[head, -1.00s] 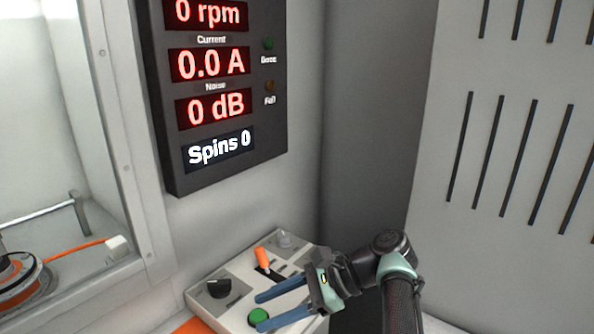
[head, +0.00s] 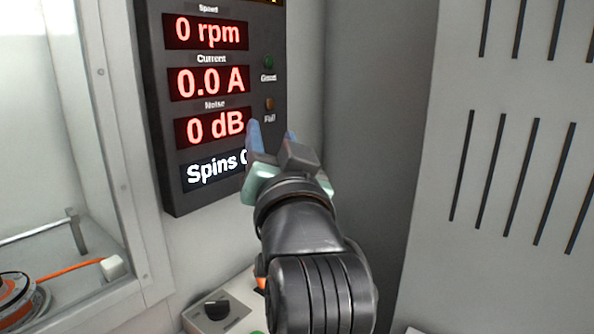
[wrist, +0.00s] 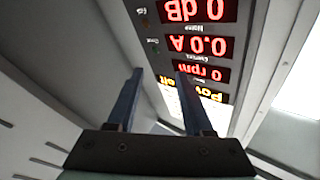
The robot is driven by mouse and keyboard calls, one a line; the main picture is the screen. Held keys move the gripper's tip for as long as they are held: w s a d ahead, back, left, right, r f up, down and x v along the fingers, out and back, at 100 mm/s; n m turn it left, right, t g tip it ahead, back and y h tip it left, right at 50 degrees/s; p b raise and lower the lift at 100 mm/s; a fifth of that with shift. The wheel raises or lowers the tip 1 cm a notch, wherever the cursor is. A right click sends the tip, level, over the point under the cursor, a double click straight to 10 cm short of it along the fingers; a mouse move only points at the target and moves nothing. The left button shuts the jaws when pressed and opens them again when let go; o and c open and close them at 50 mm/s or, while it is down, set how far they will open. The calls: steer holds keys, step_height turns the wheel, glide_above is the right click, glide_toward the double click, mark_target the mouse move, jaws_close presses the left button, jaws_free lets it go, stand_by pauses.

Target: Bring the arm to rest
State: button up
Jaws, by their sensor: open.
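My gripper (head: 272,140) is raised in front of the lower right part of the display panel in the head view. Its two blue fingers are apart and nothing is between them; they also show apart in the wrist view (wrist: 160,85). My wrist and forearm cover part of the "Spins" line and most of the control box below. The display panel (head: 160,150) reads 0 rpm, 0.0 A and 0 dB. It appears upside down in the wrist view (wrist: 205,55).
The control box (head: 240,318) with a black knob (head: 216,308) sits below, mostly hidden by my arm. A glazed enclosure (head: 130,200) at left holds an orange-and-black motor (head: 18,300) with an orange cable. A slotted wall panel (head: 490,250) stands at right.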

steer(key=s+d+r+n+t+h, duration=0.1)
steer(key=s+r+t+h, duration=0.1)
steer(key=s+r+t, duration=0.5)
steer(key=s+d+r+n+h, duration=0.15)
steer(key=s+r, duration=0.35)
steer(key=s, duration=0.6)
step_height(320, 180, up, 22)
steer(key=p, duration=2.1)
steer(key=shift+s+d+p, duration=0.15)
steer(key=shift+d+p, duration=0.05)
steer(key=shift+p, duration=0.2)
steer(key=shift+h, duration=0.25)
